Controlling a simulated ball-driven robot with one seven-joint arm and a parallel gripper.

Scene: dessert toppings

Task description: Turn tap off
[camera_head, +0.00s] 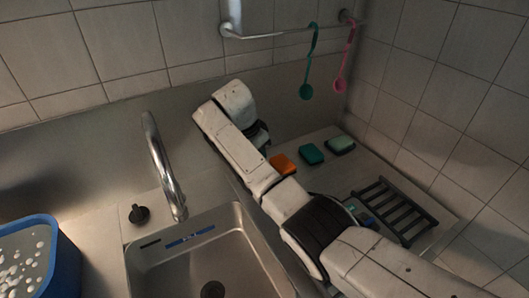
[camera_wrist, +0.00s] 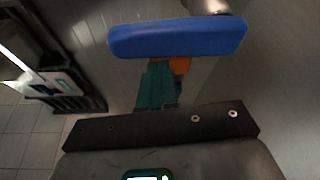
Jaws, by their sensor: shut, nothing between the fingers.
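The chrome tap (camera_head: 162,165) stands at the back of the sink, its curved spout reaching over the basin (camera_head: 235,265). A round black knob (camera_head: 139,214) sits on the counter left of its base. I cannot make out a water stream.
Orange (camera_head: 284,165), teal (camera_head: 311,154) and green (camera_head: 340,144) sponges lie behind my arm. A black rack (camera_head: 397,212) is on the right. Green (camera_head: 307,88) and pink (camera_head: 341,84) utensils hang from a rail (camera_head: 265,35). A blue tub (camera_head: 66,262) stands left.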

